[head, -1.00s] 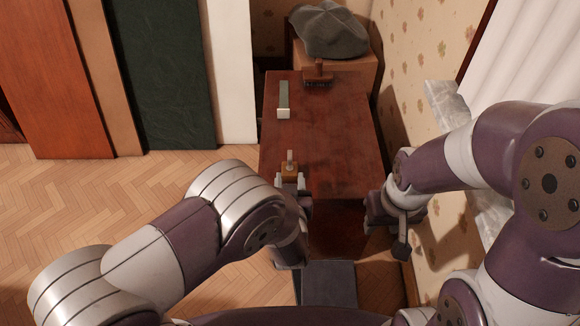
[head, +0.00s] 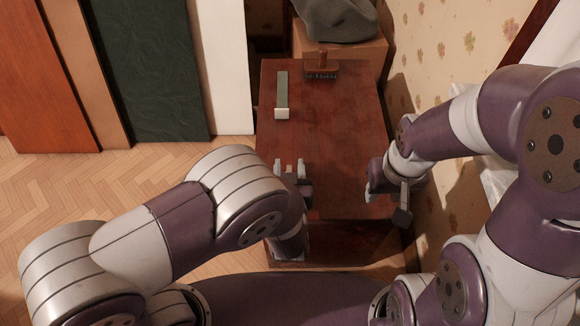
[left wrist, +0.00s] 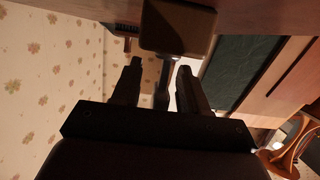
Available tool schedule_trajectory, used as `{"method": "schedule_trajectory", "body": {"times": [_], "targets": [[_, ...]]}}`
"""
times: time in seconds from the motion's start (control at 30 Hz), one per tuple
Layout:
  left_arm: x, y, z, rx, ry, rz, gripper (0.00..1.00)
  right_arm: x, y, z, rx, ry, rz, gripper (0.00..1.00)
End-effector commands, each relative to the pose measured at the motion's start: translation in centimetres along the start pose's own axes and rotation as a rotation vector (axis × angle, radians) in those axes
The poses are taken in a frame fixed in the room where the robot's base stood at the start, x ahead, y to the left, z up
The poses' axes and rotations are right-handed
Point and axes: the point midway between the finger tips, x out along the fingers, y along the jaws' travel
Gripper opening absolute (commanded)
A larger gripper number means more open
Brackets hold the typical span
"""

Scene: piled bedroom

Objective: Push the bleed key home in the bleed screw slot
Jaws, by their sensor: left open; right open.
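My left gripper (head: 289,168) is open over the near left part of the reddish table (head: 335,125). In the left wrist view its two dark fingers (left wrist: 160,82) stand apart. I cannot tell whether the fingers touch either one. I cannot make out which part is the bleed key, and no screw slot is visible. My right gripper (head: 376,180) is open and empty by the table's right edge.
A green strip with a white end (head: 282,112) lies at the table's far left. A brush (head: 321,70) lies at the far edge. A grey cloth heap (head: 338,18) sits on a box behind. The wallpapered wall is close on the right. The table's middle is clear.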

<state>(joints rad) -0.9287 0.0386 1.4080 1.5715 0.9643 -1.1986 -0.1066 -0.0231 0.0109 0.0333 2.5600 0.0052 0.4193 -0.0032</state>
Motion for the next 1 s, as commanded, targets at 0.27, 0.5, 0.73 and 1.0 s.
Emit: {"method": "schedule_trajectory", "body": {"times": [0.27,0.5,0.73,1.0], "targets": [[-0.01,0.01,-0.01,0.000,0.000,0.000,0.27,-0.01,0.00,0.01,0.000,0.000,0.000,0.43],[-0.01,0.02,-0.02,0.000,0.000,0.000,0.00,-0.01,0.00,0.00,0.000,0.000,0.000,0.43],[-0.09,0.02,-0.32,0.000,0.000,0.001,0.00,-0.34,0.00,-0.04,0.000,0.000,0.000,0.43],[-0.24,0.03,-0.81,-0.001,0.000,0.001,0.00,-0.92,0.00,-0.11,0.000,0.000,0.000,0.43]]}}
